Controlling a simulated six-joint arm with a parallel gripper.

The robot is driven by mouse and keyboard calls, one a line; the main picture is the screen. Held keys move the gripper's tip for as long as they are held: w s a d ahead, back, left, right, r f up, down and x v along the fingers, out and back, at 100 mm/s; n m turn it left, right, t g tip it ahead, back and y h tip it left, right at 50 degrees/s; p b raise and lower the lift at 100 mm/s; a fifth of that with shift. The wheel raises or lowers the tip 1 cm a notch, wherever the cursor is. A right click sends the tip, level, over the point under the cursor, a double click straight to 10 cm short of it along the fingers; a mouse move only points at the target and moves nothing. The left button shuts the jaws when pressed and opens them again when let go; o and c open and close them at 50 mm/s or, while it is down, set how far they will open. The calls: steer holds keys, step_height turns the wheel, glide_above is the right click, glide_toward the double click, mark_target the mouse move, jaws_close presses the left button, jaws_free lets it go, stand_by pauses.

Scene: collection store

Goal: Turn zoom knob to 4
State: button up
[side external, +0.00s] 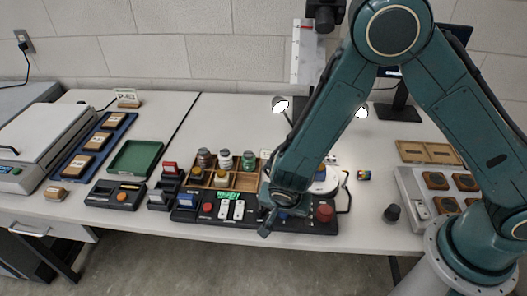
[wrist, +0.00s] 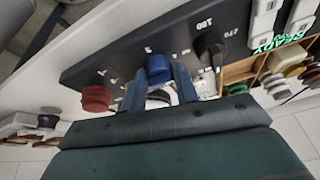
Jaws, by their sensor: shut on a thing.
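The black control panel (side external: 250,214) lies along the table's front edge. In the wrist view a blue knob (wrist: 158,67) stands on the panel (wrist: 115,55), with small white marks around it that are too blurred to read in full. My gripper (wrist: 160,76) has one finger on each side of the blue knob and is shut on it. A red knob (wrist: 97,98) is to its left and a black knob (wrist: 210,47) with marks 180 and 270 is to its right. In the side view my wrist largely hides this part of the panel; the red knob (side external: 324,212) shows beside it.
A green READY display (side external: 228,195) and white switches (side external: 239,210) are on the panel's left part. A wooden rack of jars (side external: 226,178) stands behind.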

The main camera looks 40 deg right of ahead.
steer(key=shift+s, duration=0.1)
steer(key=o, duration=0.9)
steer(key=shift+o, duration=0.2)
steer(key=v, duration=1.3)
steer(key=shift+r, duration=0.4)
